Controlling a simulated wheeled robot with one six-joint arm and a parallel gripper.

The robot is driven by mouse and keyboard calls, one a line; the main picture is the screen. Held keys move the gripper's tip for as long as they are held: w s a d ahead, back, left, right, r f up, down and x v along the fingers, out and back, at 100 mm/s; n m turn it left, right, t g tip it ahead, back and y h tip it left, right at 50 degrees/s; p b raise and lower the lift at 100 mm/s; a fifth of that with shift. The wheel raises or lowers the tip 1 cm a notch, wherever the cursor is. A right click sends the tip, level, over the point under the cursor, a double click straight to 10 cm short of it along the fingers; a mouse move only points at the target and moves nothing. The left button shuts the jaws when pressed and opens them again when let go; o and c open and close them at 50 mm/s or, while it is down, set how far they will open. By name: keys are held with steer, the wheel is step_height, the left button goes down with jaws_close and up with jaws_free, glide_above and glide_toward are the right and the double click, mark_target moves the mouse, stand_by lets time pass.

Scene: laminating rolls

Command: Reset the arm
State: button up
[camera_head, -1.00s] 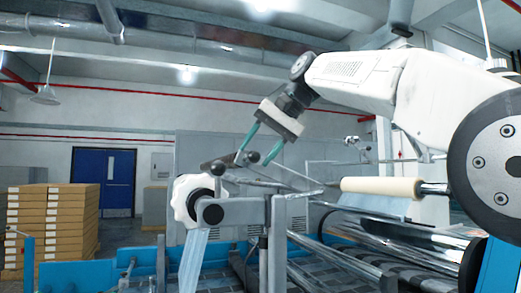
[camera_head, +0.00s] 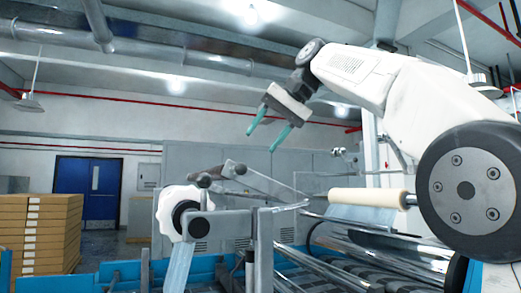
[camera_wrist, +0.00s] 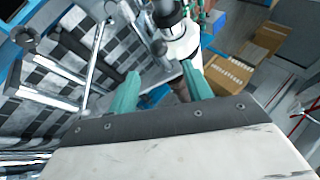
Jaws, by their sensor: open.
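My gripper (camera_head: 268,132) is in the upper middle of the head view, above the laminating machine. Its two teal fingers are apart, with nothing between them, and point down and to the left. The white arm comes in from the right. In the wrist view the gripper (camera_wrist: 158,82) shows its fingers open above the machine, with a clear gap between the fingertips and the parts below.
A white roll (camera_head: 180,212) sits on the machine's left end, below my gripper. A cream roller (camera_head: 366,198) lies to the right on a metal shaft. Stacked boxes (camera_head: 40,235) stand at left, before a blue door (camera_head: 88,190). The air around the gripper is clear.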

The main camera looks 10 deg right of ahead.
steer(key=s+d+f+h, duration=0.2)
steer(key=s+d+f, duration=0.3)
steer(key=s+f, duration=0.6)
steer(key=s+d+f+g+h, duration=0.1)
steer(key=s+d+f, duration=0.4)
steer(key=s+f, duration=0.6)
steer(key=s+d+f+g+h, duration=0.1)
steer(key=s+d+f+h, duration=0.2)
steer(key=s+f, duration=0.8)
step_height(320, 180, down, 13)
steer(key=shift+d+r+n+h, duration=0.15)
steer(key=shift+d+n+h, duration=0.15)
steer(key=shift+d, duration=0.75)
